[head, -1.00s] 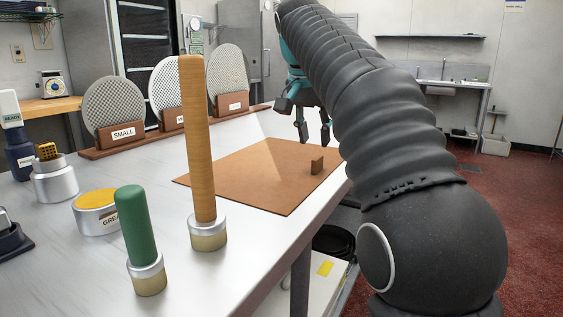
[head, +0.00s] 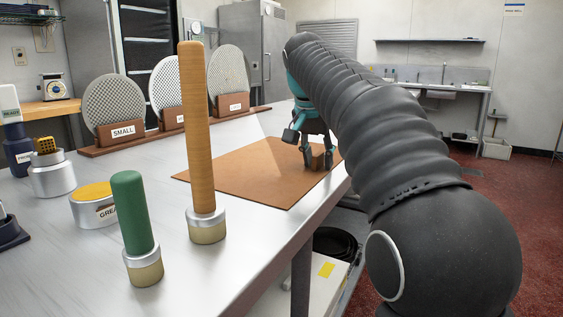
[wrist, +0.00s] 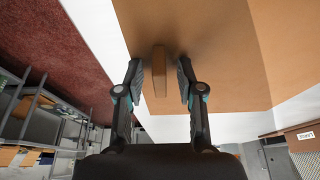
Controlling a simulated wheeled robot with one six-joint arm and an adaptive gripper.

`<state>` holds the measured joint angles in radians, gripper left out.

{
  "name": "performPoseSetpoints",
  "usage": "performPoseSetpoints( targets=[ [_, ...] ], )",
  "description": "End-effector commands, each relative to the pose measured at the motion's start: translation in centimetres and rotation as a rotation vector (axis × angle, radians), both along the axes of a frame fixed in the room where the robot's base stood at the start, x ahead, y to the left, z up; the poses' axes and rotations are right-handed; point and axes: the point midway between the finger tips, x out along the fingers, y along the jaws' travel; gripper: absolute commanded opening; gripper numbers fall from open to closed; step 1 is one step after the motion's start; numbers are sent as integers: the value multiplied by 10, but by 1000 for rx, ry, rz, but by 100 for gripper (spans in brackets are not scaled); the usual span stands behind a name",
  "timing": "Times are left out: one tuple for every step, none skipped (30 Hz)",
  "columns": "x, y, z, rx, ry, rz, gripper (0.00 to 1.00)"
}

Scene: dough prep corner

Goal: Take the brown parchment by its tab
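The brown parchment (head: 250,173) lies flat on the steel table near its right edge. It also fills much of the wrist view (wrist: 225,60). Its upright brown tab (wrist: 159,70) stands between my gripper's two fingers in the wrist view, with a gap on each side. In the head view the tab (head: 318,158) is partly hidden by the fingers. My gripper (head: 315,160) is open and low over the parchment, around the tab. In the wrist view the fingertips (wrist: 160,75) sit on either side of the tab, not visibly touching it.
A wooden rolling pin (head: 196,130) and a green-handled tool (head: 133,215) stand upright at the front. A yellow-topped tin (head: 94,200) stands left of them. Round perforated discs (head: 113,103) stand in a wooden rack (head: 130,147) at the back. The table's right edge is close to the parchment.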

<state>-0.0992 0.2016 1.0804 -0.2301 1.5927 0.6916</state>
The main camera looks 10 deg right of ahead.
Motion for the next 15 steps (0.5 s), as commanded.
performPoseSetpoints(
  targets=[
    [0,0,0,0,0,0,38],
    [0,0,0,0,0,0,35],
    [0,0,0,0,0,0,25],
    [0,0,0,0,0,0,18],
    [0,0,0,0,0,0,10],
    [0,0,0,0,0,0,0],
    [0,0,0,0,0,0,0],
    [0,0,0,0,0,0,0],
    [0,0,0,0,0,0,0],
    [0,0,0,0,0,0,0],
    [0,0,0,0,0,0,0],
    [0,0,0,0,0,0,0],
    [0,0,1,0,0,0,0],
    [0,0,1,0,0,0,0],
    [0,0,3,0,0,0,0]
  ],
)
